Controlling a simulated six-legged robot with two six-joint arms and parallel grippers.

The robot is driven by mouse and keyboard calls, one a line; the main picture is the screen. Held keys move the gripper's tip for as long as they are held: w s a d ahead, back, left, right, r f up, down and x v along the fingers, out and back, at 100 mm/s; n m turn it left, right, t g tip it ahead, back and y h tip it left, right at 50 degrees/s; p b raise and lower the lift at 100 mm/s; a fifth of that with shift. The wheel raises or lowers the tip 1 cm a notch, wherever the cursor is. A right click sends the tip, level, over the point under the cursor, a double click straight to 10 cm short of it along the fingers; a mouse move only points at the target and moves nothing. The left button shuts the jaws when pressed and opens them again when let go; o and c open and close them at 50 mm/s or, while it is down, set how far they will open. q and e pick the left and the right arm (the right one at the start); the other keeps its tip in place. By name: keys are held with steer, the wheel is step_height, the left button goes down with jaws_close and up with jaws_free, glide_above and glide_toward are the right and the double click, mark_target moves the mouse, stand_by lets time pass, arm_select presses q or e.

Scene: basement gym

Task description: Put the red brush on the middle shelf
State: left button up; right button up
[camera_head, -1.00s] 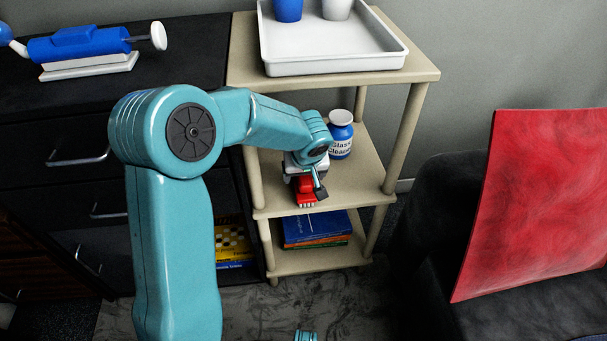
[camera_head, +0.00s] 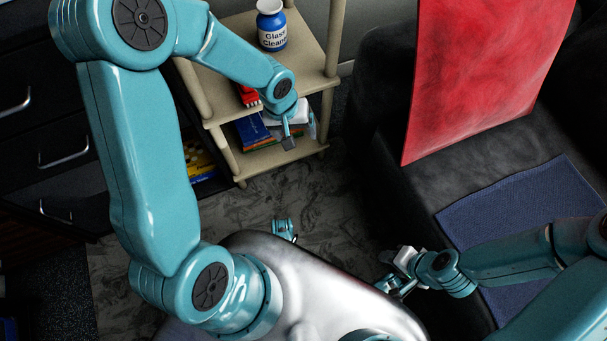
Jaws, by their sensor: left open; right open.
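The red brush (camera_head: 248,96) lies on the middle shelf (camera_head: 306,58) of the beige rack, near its front edge. My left arm hides part of the brush. My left gripper (camera_head: 299,137) is open and empty, apart from the brush, in front of the rack and to the brush's lower right. My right gripper (camera_head: 388,272) is open and empty, low beside my body, far from the rack.
A glass cleaner bottle (camera_head: 271,27) stands further back on the middle shelf. Books (camera_head: 252,131) lie on the shelf below. A black drawer cabinet (camera_head: 40,105) is at left.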

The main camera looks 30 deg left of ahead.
arm_select(q)
steer(key=s+d+f+m+g+h, duration=0.1)
steer(key=s+d+f+m+h, duration=0.1)
steer(key=s+d+f, duration=0.8)
steer(key=s+f+m, duration=0.1)
steer(key=s+f, duration=0.2)
steer(key=s, duration=0.1)
steer(key=shift+d+f, duration=0.3)
steer(key=shift+f, duration=0.05)
steer(key=shift+r, duration=0.1)
